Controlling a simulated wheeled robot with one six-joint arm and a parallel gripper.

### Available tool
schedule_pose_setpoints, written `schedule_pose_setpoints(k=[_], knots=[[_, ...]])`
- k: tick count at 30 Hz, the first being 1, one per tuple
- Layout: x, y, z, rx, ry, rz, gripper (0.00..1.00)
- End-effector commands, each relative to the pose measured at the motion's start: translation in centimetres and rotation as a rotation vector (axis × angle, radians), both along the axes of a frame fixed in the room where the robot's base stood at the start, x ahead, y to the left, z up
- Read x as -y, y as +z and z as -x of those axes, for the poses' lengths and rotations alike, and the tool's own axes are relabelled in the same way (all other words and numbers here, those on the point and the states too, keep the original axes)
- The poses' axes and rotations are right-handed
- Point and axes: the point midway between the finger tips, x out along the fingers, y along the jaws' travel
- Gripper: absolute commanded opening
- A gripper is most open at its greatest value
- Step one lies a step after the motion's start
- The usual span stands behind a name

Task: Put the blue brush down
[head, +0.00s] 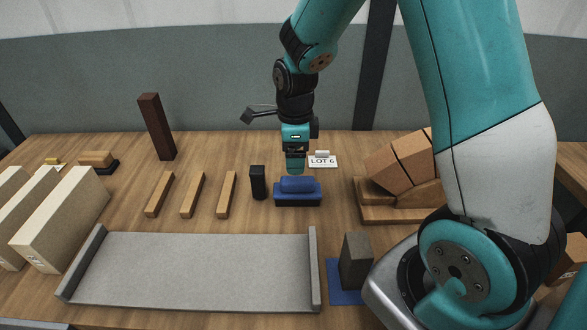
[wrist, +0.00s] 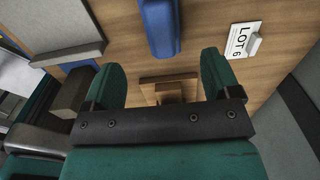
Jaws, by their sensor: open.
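The blue brush (head: 298,192) lies on the wooden table with its blue handle on top and dark bristles below. It also shows at the top of the wrist view (wrist: 160,28). My gripper (head: 295,168) points down just above and behind the brush's handle in the head view. In the wrist view my gripper (wrist: 163,62) has its two teal fingers spread wide, with nothing held between them. The brush shows beyond the fingertips there. I cannot tell whether a finger touches the handle.
A black block (head: 258,182) stands close left of the brush. A LOT 6 card (head: 322,162) lies behind it. A grey tray (head: 200,270) is in front, a dark block (head: 356,260) stands on a blue mat (head: 340,292), and brown bricks (head: 400,165) rest on a board at right.

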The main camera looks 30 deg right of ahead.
Motion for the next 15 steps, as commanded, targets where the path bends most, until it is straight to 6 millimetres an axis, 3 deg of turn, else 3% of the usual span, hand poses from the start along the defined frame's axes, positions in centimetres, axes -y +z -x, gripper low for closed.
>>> schedule_pose_setpoints(k=[5, 8, 15], knots=[[-3.0, 3.3, 1.5, 0.034, 0.331, -0.045, 0.83], [-6.3, 6.3, 3.9, 0.082, 0.731, -0.09, 0.83], [-13.2, 12.4, 12.6, 0.276, 1.829, -0.143, 0.83]])
